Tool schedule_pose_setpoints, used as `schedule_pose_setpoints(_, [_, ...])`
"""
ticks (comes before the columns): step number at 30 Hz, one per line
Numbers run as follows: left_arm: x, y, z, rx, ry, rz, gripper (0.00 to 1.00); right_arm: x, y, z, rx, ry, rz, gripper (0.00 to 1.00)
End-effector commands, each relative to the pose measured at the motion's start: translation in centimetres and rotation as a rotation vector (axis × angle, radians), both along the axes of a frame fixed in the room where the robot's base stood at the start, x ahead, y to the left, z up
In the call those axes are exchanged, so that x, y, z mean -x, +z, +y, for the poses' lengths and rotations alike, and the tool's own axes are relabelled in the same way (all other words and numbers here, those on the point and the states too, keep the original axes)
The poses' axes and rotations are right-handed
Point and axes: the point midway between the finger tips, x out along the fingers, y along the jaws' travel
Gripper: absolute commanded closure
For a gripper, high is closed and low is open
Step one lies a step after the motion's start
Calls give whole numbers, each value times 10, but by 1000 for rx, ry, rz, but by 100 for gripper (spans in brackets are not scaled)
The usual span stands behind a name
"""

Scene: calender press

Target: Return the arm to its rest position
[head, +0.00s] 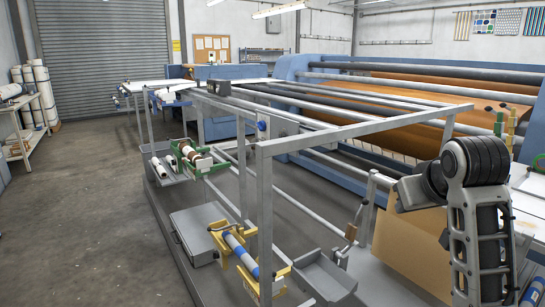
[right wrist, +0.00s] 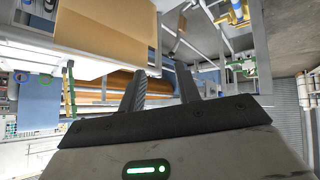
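My right arm (head: 480,215) stands at the right edge of the head view, bent at a dark ribbed joint near its top. Its gripper cannot be made out there. In the right wrist view my right gripper (right wrist: 160,74) shows two dark fingers spread apart with nothing held between them. A green light glows on its housing. The wrist view is tilted, with a tan panel (right wrist: 105,32) above left of the fingers. My left arm and left gripper are in neither view.
The tan board (head: 408,245) is right beside my right arm. The blue press (head: 290,68) with brown cloth (head: 400,102) lies behind. Open floor (head: 85,220) is at left.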

Motion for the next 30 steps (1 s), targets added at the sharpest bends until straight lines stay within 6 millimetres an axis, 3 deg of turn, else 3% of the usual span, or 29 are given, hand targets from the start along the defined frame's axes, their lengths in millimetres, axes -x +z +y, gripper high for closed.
schedule_pose_setpoints(1, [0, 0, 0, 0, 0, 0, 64, 13, -41, 6, 7, 11, 48, 67])
schedule_pose_setpoints(6, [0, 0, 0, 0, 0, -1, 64, 70, -144, 26, 15, 49, 168, 67])
schedule_pose_setpoints(9, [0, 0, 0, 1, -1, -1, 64, 116, -193, 38, 7, 73, 238, 67])
schedule_pose_setpoints(12, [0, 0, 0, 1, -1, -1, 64, 161, -229, 48, -7, 95, 298, 67])
schedule_pose_setpoints(18, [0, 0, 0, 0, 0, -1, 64, 232, -265, 64, -41, 121, 388, 67])
schedule_pose_setpoints(26, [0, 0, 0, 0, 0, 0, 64, 305, -283, 80, -89, 139, 480, 67])
schedule_pose_setpoints(30, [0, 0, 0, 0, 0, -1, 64, 282, -303, 88, -102, 163, 375, 67])
